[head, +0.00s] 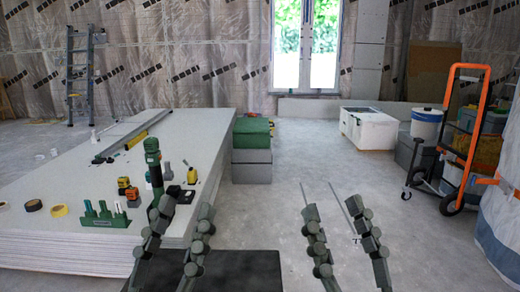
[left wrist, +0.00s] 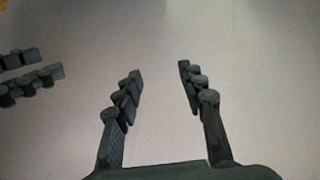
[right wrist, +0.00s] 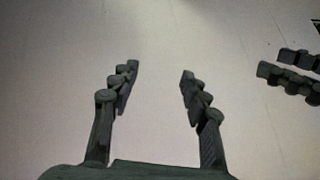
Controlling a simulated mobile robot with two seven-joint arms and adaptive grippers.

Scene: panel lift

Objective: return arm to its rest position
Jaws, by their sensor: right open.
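My left gripper (head: 186,206) is at the bottom left of centre in the head view, in front of the near right corner of the white panel stack. In the left wrist view my left gripper (left wrist: 160,70) has its two dark fingers apart, with nothing between them. My right gripper (head: 336,208) is to its right in the head view, over bare floor. In the right wrist view my right gripper (right wrist: 160,70) is also open and empty. Fingers of another gripper show at the side edge of each wrist view.
The white panel stack (head: 60,250) fills the left, carrying tape rolls (head: 60,211), a green tool holder (head: 105,217) and small tools. Green and grey boxes (head: 251,156) stand beyond it. A white chest (head: 368,128) and an orange cart (head: 456,135) are right. Floor (head: 290,165) between is clear.

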